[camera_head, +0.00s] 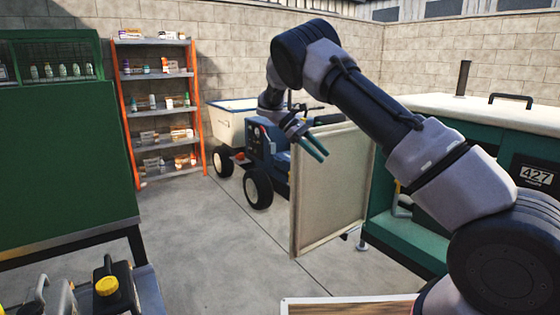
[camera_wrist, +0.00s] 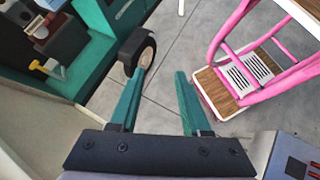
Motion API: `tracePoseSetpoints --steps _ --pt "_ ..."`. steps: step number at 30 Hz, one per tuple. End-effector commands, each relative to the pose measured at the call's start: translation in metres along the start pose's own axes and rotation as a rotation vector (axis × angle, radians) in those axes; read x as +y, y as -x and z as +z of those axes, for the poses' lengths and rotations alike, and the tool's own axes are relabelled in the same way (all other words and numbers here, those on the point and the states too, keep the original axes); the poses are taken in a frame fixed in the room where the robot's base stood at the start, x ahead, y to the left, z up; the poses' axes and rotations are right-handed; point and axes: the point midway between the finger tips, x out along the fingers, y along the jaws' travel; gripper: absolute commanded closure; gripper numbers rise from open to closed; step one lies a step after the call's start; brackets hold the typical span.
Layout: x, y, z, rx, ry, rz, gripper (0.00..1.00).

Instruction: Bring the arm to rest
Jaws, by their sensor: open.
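My arm rises from the lower right of the head view and bends over, with its forearm reaching back and down. Nothing is held, and no object touches the fingers.
A green generator housing (camera_head: 424,232) stands right, partly behind my arm. A wheeled cart (camera_head: 232,128) and orange shelf (camera_head: 165,110) stand at the back. A green cabinet (camera_head: 65,150) and jerrycans (camera_head: 115,289) are left. The wrist view shows pink steps (camera_wrist: 225,45). Mid-floor is clear.

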Motion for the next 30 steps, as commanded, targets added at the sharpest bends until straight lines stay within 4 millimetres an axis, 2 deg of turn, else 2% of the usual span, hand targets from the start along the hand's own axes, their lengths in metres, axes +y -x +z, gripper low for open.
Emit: tracePoseSetpoints --steps 1,6,14,21,30 --pt "0.007 -0.001 0.025 0.058 -0.035 -0.042 0.53" --pt "0.014 -0.007 0.091 0.246 -0.163 -0.156 0.53" --pt "-0.003 -0.016 0.183 0.53 -0.39 -0.316 0.53" --pt "-0.042 -0.022 0.257 0.777 -0.629 -0.45 0.53" --pt "-0.112 -0.034 0.324 1.062 -0.956 -0.596 0.53"
